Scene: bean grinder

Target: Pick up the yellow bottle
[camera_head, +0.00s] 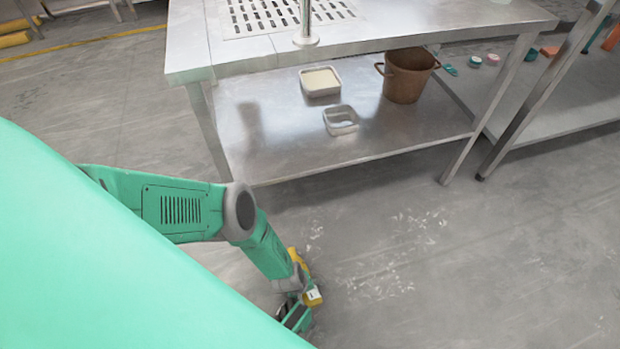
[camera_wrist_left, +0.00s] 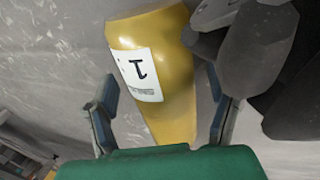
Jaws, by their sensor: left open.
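The yellow bottle (camera_wrist_left: 182,70) has a white label marked with a "1". In the left wrist view it lies between the two fingers of my left gripper (camera_wrist_left: 160,92), which are spread apart. A gap shows between the left finger and the bottle; the right finger is close to the bottle's side, and I cannot tell if it touches. In the head view my left gripper (camera_head: 298,316) is low over the floor, and a yellow piece with a white label, the bottle (camera_head: 313,298), shows beside it, mostly hidden by my arm. My right gripper is not in view.
A metal table (camera_head: 270,53) with a lower shelf (camera_head: 270,150) stands ahead. A brown pot (camera_head: 407,78) and two small containers (camera_head: 320,80) (camera_head: 341,120) are on the shelf. Dark grey rounded parts (camera_wrist_left: 262,45) are close to the bottle's right. Floor at right is clear.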

